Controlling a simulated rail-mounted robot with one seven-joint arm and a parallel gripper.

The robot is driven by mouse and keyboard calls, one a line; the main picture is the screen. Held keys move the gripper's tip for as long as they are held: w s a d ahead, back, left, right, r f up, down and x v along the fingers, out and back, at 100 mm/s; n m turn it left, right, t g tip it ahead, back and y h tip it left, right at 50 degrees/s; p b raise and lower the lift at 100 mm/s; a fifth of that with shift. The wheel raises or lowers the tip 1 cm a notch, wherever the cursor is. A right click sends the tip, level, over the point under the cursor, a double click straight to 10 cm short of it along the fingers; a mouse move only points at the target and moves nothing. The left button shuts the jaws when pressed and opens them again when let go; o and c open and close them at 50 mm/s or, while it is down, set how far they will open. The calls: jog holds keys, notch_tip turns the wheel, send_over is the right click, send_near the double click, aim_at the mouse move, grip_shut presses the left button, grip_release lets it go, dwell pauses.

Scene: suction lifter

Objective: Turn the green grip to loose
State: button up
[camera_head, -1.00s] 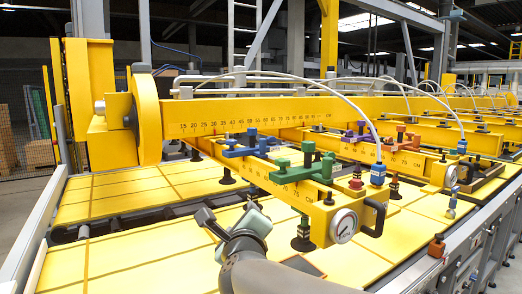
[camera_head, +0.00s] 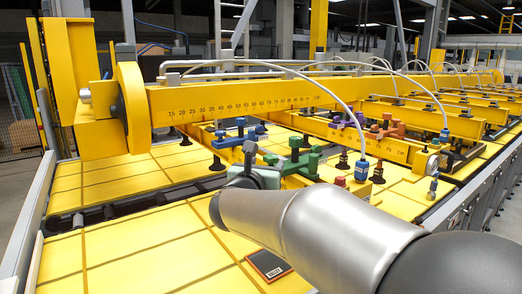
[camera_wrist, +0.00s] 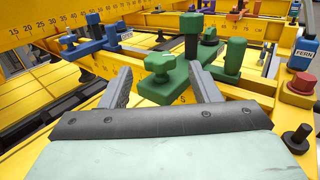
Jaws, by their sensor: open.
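The green grip (camera_wrist: 160,66) is a star-shaped knob on a green clamp block (camera_wrist: 178,92) seated on a yellow beam with a centimetre scale. A taller green post with a round top (camera_wrist: 191,30) stands behind it. My gripper (camera_wrist: 159,72) is open, one grey finger on each side of the star knob. Contact cannot be told. In the head view the green clamp (camera_head: 300,158) sits just right of my gripper (camera_head: 250,152), and my arm covers the near end of the beam.
A blue clamp (camera_head: 238,134) sits to the left, and purple and orange clamps lie further back. A red knob (camera_wrist: 302,86) and a black knob (camera_wrist: 298,136) stand right of the gripper. White hoses arch above. Yellow panels (camera_head: 150,250) lie below.

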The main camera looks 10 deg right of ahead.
aim_at(269, 160)
jog(key=p+x, duration=0.1)
jog(key=x, duration=0.4)
jog(key=shift+w+d+p, duration=0.15)
jog(key=shift+w+p, duration=0.2)
jog(key=c, duration=1)
